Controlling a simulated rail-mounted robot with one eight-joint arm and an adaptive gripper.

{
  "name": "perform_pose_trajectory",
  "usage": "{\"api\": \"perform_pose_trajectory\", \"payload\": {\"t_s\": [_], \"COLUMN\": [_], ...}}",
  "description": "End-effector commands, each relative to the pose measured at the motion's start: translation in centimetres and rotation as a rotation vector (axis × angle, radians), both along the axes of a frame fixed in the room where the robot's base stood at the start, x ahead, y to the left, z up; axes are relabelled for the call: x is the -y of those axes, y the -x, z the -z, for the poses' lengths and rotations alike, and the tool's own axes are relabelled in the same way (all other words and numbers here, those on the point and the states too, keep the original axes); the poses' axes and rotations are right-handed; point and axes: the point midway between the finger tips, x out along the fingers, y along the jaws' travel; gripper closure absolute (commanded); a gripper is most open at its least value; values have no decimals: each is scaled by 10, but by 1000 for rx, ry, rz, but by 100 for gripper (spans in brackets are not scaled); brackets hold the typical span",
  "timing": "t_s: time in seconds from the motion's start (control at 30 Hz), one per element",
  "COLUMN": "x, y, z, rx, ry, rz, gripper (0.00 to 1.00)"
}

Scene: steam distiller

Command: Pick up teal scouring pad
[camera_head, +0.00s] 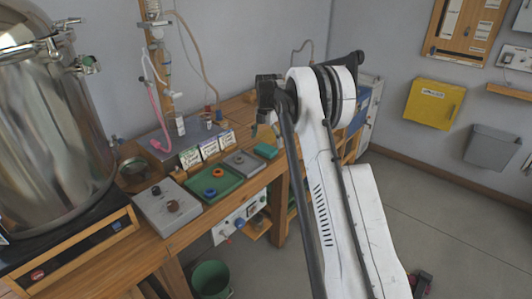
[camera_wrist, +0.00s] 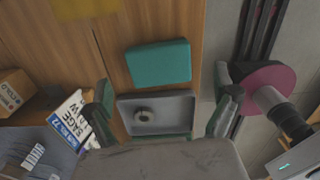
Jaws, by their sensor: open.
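The teal scouring pad (camera_wrist: 158,62) is a flat rectangle lying on the wooden bench in the upper middle of the wrist view. In the head view the pad (camera_head: 266,151) lies at the right end of the row of trays, just left of my arm. My gripper (camera_wrist: 165,102) is open and empty, its fingers wide apart over the grey tray, with the pad beyond the fingertips in the picture.
The grey tray (camera_wrist: 182,104) with a small ring-shaped item sits close to the pad. A large steel vessel (camera_head: 50,130) stands at left.

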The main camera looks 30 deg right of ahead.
Motion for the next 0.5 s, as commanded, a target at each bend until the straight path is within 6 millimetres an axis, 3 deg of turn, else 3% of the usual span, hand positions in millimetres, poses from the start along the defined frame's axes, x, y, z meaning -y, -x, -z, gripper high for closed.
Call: {"api": "perform_pose_trajectory", "payload": {"t_s": [0.23,0.5], "x": [-2,-2], "y": [0,0], "z": [36,43], "rx": [0,0], "ry": [0,0], "rz": [0,0], "gripper": [6,6]}}
